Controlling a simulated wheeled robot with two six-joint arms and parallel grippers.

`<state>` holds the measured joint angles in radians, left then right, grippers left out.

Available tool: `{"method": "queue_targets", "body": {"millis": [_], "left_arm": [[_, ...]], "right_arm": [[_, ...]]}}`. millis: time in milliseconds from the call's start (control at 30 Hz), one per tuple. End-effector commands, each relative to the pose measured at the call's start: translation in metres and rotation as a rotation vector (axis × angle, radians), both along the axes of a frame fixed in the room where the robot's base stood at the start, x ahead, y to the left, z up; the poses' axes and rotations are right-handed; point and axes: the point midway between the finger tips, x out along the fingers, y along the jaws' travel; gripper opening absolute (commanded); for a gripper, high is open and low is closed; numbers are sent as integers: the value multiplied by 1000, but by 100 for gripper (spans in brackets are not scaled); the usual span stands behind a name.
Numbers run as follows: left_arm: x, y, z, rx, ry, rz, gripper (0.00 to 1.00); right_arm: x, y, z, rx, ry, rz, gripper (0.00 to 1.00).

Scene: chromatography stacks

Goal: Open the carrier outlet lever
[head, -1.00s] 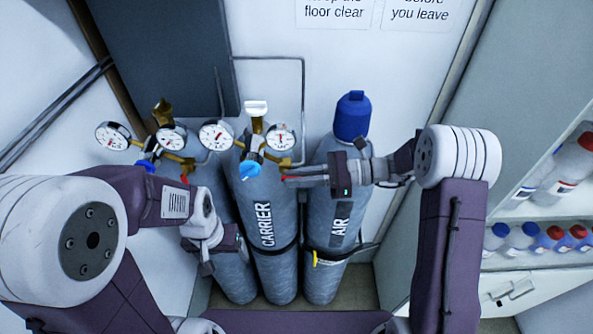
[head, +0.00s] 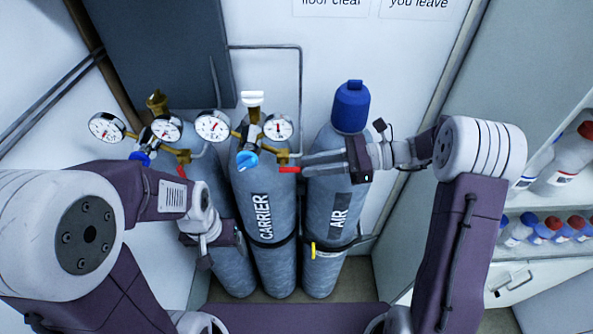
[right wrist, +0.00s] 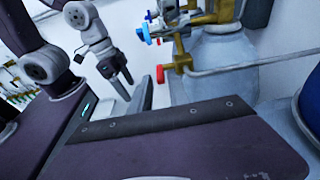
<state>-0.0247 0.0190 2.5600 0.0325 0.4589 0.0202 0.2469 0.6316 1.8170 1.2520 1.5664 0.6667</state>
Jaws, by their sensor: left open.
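The carrier cylinder (head: 264,195) stands in the middle, marked CARRIER, with a brass regulator and two gauges on top. In the right wrist view the red lever (right wrist: 160,74) shows near the fingertips, and the fingers look apart; contact cannot be made out. My left gripper (head: 208,252) hangs open and empty in front of the left cylinder, away from the lever.
The carrier regulator has a blue knob (head: 247,159). A left cylinder (head: 232,270) with its own gauges stands beside it. The AIR cylinder (head: 325,240), with a blue cap, stands under my right gripper. Shelves with bottles (head: 545,230) are at the right.

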Motion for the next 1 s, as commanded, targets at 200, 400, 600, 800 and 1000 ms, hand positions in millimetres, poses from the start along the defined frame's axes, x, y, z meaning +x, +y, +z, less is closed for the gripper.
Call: {"method": "queue_targets", "body": {"millis": [200,400,600,800,1000], "left_arm": [[0,0,-15,0,0,0,79],[0,0,-14,0,0,0,79],[0,0,-14,0,0,0,79],[0,0,-19,0,0,0,79],[0,0,-59,0,0,0,79]], "right_arm": [[0,-35,6,0,-1,-1,22],[0,-41,9,0,0,0,22],[0,-40,9,0,0,0,22],[-7,-37,-4,-41,-8,18,22],[-84,-39,-129,-515,-223,290,22]]}}
